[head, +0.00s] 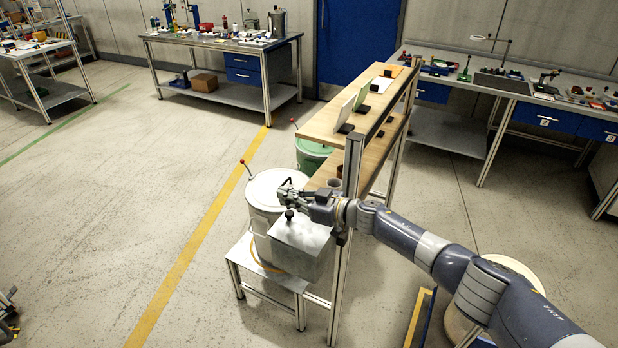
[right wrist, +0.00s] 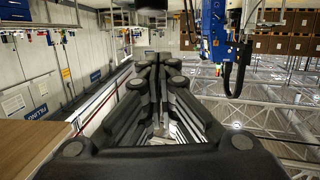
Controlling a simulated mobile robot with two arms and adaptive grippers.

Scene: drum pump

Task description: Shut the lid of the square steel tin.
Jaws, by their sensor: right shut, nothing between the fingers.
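The square steel tin (head: 303,250) stands on a small metal-framed stand in the head view. Its top is a flat grey lid with a black knob (head: 289,215) near the left edge. The lid looks lowered onto the tin, but I cannot tell whether it is fully seated. My right gripper (head: 284,192) is shut and empty, just above and behind the tin's far edge; I cannot tell whether it touches. It also shows shut in the right wrist view (right wrist: 159,60), where the tin does not show. Dark parts at the lower left edge may be my left gripper (head: 8,316).
A round white-lidded drum (head: 268,190) stands close behind the tin. A wooden shelf rack (head: 350,108) with a metal post rises right beside it. A green drum (head: 311,156) is farther back. The floor to the left is clear.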

